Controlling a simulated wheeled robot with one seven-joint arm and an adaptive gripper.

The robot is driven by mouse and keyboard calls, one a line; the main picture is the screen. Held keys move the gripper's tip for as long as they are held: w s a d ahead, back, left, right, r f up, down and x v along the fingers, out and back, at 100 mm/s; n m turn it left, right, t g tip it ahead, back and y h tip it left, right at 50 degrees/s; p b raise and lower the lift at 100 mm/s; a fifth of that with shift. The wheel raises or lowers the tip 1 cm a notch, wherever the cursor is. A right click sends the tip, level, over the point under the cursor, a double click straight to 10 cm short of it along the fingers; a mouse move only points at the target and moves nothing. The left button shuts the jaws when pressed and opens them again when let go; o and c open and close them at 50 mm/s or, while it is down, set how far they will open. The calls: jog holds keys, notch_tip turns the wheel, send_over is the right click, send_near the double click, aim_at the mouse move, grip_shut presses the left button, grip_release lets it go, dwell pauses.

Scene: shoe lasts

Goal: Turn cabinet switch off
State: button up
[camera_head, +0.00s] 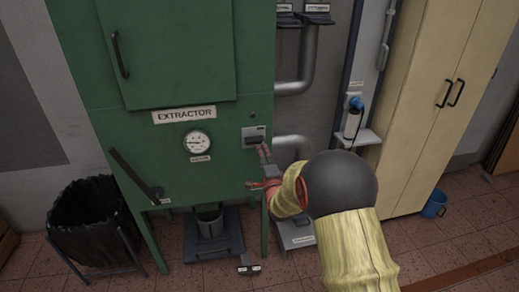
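The green extractor cabinet (228,180) stands left of centre, with an "EXTRACTOR" label above a round gauge. A small grey switch panel (254,132) with a dark switch is on its front near the right edge. Whether the switch is on or off cannot be told. My gripper (257,167) is just below the panel, with its fingers spread apart and nothing visible between them. The upper fingertip is close to the panel's lower edge; contact cannot be told. My arm hides part of the cabinet's right side and the floor.
A round gauge (197,142) and a dark lever (136,176) are on the cabinet front. A black-lined bin (88,224) stands at left. A cream cupboard (432,100) stands at right, with a blue bucket (434,204) beside it. Grey pipes run behind my arm.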

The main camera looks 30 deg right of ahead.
jog(key=shift+v, duration=1.1)
